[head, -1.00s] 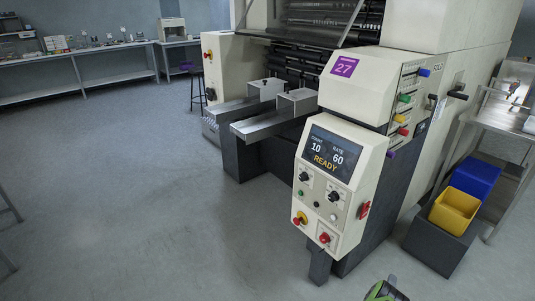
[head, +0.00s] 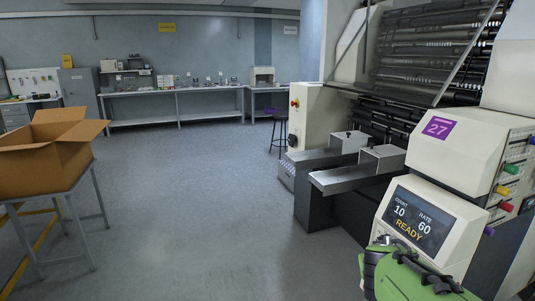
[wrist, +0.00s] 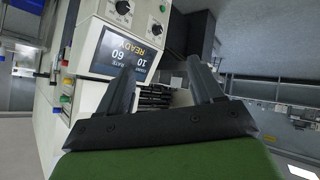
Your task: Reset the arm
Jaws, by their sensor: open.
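My arm (head: 415,277), green with dark parts, shows at the bottom right of the head view, in front of the wrapper's control panel. My gripper (wrist: 162,75) shows in the wrist view with its two dark fingers apart and nothing between them. Its fingertips point toward the machine, which appears turned sideways there. The gripper's fingers cannot be made out in the head view.
The flow wrapper (head: 460,165) fills the right side, its screen (head: 418,220) reading READY, count 10, rate 60. Metal chutes (head: 350,176) jut out left. An open cardboard box (head: 45,160) stands on a table at left. A stool (head: 279,125) stands behind. The floor between is clear.

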